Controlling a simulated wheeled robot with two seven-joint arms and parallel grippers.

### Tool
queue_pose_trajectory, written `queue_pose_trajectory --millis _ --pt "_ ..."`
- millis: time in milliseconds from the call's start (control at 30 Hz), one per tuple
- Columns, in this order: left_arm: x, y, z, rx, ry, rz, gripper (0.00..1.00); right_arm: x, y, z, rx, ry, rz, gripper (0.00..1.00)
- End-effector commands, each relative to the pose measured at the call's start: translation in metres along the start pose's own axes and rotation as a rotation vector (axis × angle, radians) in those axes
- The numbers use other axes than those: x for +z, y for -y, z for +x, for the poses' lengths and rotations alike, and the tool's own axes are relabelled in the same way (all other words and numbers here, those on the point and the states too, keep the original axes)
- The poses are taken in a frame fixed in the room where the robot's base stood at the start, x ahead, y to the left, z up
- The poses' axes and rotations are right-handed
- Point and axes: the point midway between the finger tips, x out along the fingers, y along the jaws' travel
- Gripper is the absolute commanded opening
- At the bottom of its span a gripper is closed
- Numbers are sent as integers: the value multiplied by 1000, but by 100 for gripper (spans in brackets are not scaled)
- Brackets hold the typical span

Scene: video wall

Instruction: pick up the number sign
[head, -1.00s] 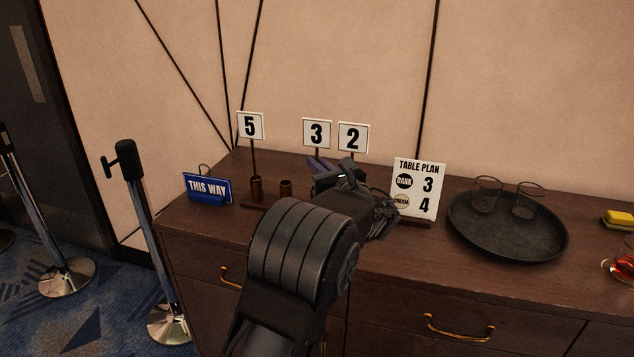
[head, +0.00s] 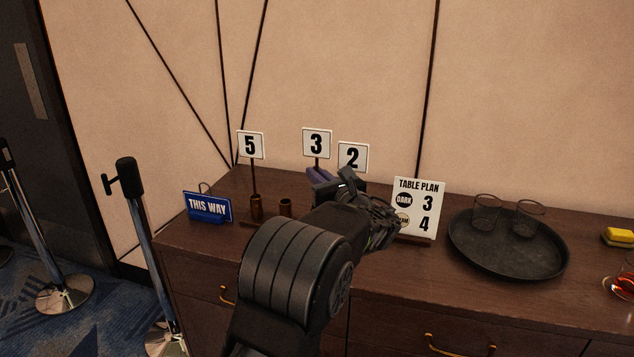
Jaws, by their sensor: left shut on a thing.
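Three white number signs stand on thin posts at the back of the sideboard: the 5 sign (head: 250,145), the 3 sign (head: 317,143) and the 2 sign (head: 353,156). My left gripper (head: 319,174), with purple fingers, is shut on the post of the 3 sign just below its plate. The 3 sign is upright and sits a little higher than the 2 sign beside it. My arm hides the lower post of the 3 sign and most of the 2 sign's post. My right gripper is out of view.
A table plan card (head: 419,208) stands right of my gripper. A dark round tray (head: 507,262) with two glasses lies further right. The wall is close behind.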

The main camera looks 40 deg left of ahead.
Motion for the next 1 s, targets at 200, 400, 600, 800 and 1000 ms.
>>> queue_pose_trajectory --millis 200,400,600,800,1000 --pt "39 0 0 -2 2 -6 0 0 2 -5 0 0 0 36" --pt "82 0 0 -1 2 -7 0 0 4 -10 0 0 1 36" --pt "123 0 0 0 2 -4 0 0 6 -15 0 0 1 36" --pt "149 0 0 0 1 -3 0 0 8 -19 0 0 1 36" --pt "158 0 0 -1 1 -1 0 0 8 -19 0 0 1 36"
